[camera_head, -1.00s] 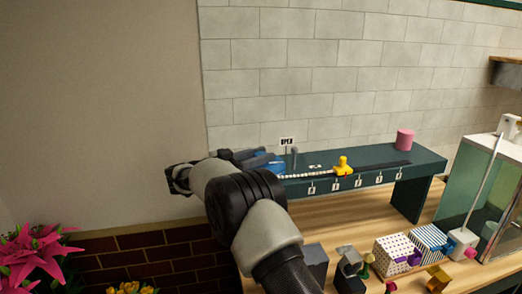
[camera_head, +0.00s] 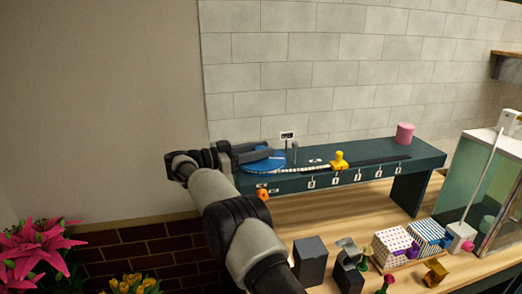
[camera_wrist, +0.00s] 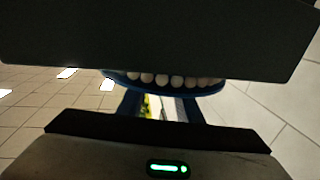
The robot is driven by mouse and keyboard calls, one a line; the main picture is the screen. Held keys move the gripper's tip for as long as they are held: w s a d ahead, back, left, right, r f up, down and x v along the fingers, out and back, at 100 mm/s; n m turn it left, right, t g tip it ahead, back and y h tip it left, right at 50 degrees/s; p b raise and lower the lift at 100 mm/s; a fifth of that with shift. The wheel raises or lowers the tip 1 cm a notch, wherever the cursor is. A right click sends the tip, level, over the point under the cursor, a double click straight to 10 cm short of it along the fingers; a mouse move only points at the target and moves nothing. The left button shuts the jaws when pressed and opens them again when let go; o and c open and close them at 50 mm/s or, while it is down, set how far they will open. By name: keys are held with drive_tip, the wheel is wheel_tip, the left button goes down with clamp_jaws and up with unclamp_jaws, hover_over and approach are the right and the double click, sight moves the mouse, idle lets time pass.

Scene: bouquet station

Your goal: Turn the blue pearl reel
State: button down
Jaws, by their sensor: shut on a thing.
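The blue pearl reel (camera_head: 266,163) lies flat at the left end of the dark green raised shelf. In the wrist view, the blue rim (camera_wrist: 206,88) and a row of white pearls (camera_wrist: 176,81) show between the dark jaws. My gripper (camera_head: 250,153) reaches over the reel from the left and is shut on it. Its body covers the reel's left part, so the exact contact is hidden. A pearl strand (camera_head: 313,168) runs right from the reel to a yellow slider (camera_head: 339,161).
The green shelf (camera_head: 430,152) has numbered tags along its front and a pink cylinder (camera_head: 405,133) at its right. An orange knob (camera_head: 263,194) is at the front left. Grey blocks (camera_head: 310,262) and patterned boxes (camera_head: 395,247) stand below on the wooden table. A glass case (camera_head: 482,190) stands right.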

sight(262, 148)
drive_tip(key=shift+r, duration=0.15)
drive_tip(key=c, duration=1.3)
unclamp_jaws()
drive_tip(key=shift+o, duration=0.2)
wheel_tip(262, 148, up, 10)
drive_tip(key=shift+f, duration=0.1)
